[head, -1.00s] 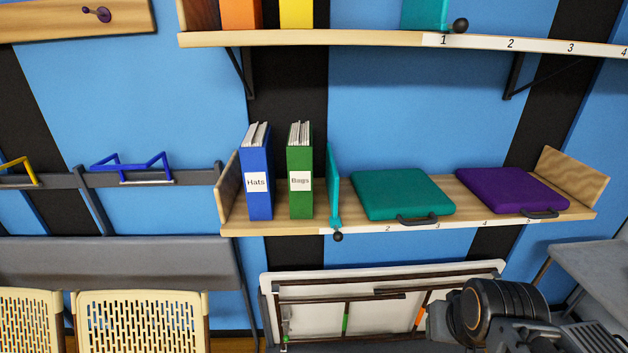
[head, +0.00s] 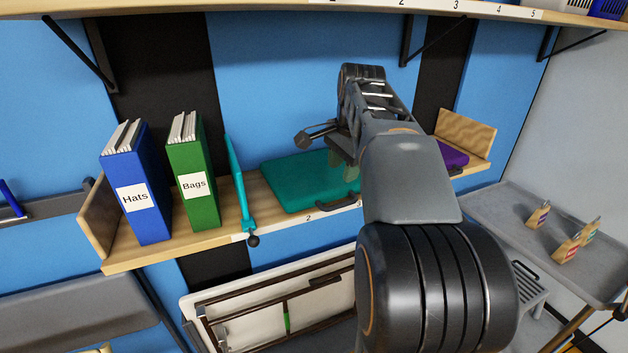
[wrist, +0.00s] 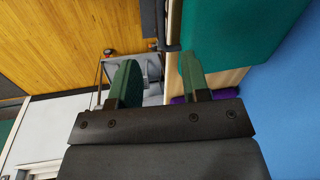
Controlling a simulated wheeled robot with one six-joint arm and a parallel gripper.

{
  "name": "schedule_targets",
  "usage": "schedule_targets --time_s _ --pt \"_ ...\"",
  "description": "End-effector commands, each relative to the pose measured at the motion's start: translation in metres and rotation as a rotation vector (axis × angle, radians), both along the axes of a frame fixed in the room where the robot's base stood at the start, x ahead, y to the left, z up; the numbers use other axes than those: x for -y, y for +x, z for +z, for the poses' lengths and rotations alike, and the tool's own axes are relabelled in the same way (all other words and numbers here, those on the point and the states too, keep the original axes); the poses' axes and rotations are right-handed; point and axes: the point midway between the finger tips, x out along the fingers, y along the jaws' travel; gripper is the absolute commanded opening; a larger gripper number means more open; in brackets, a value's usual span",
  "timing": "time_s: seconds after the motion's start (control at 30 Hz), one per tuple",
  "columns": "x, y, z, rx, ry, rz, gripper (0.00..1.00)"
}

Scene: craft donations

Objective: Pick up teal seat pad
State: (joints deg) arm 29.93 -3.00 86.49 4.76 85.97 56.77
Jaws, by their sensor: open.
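The teal seat pad (head: 300,181) lies flat on the lower shelf, its dark front handle (head: 337,201) partly in view at the shelf's front edge. My gripper (head: 343,168) is over the right part of the pad and, with my arm, hides that part. In the wrist view my gripper (wrist: 157,75) is open with nothing held between its two fingers. The teal pad (wrist: 240,28) fills the upper right there, and the right finger overlaps its edge. Whether that finger touches the pad, I cannot tell.
The purple pad (head: 453,156) lies right of the teal one, mostly behind my arm. A teal divider (head: 238,185), a green Bags binder (head: 193,180) and a blue Hats binder (head: 137,195) stand to the left. An upper shelf (head: 290,11) runs above. A grey table (head: 560,220) is at right.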

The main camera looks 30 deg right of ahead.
Motion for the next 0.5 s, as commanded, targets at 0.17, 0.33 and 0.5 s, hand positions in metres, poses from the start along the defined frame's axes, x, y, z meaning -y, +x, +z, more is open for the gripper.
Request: schedule_targets --time_s 0.17,0.33,0.5 --pt "0.020 0.003 -0.008 -0.013 0.031 -0.121 0.43" --pt "0.023 0.008 -0.037 -0.015 0.035 -0.135 0.43" --pt "0.023 0.013 -0.062 -0.013 0.033 -0.134 0.43"
